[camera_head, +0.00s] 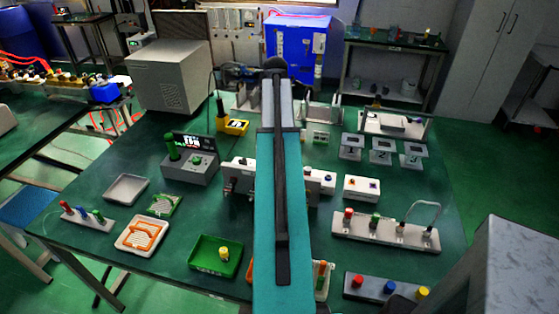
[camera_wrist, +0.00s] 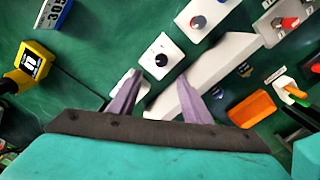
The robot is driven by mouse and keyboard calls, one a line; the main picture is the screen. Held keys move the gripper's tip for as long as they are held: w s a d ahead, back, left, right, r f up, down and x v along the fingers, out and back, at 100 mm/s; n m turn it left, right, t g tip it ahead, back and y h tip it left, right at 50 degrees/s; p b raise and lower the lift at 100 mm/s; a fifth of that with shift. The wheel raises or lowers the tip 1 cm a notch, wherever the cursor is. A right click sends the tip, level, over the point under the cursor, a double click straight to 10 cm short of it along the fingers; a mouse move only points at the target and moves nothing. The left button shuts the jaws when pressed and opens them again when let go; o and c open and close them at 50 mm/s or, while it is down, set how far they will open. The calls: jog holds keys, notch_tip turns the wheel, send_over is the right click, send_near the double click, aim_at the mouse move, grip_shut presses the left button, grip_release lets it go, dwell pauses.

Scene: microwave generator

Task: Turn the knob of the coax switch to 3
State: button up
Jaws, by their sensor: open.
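In the wrist view, my gripper (camera_wrist: 160,84) is open and empty, its two grey-purple fingers spread apart. A white box with a round black knob (camera_wrist: 161,60) lies just beyond and between the fingertips. A white box with a red knob (camera_wrist: 288,21) is at the top right. No label is readable, so I cannot tell for certain which is the coax switch or where its pointer stands. In the head view, my arm hides the gripper and part of the table's middle.
A long white rail (camera_wrist: 215,75) lies right of the fingers, with an orange block (camera_wrist: 251,109) beside it. A yellow meter (camera_wrist: 37,66) is at the left. In the head view, the green table (camera_head: 100,248) also carries a grey device (camera_head: 190,165) and a rack (camera_head: 385,230).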

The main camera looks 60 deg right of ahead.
jog(key=shift+f+p, duration=1.6)
jog(key=shift+f, duration=4.95)
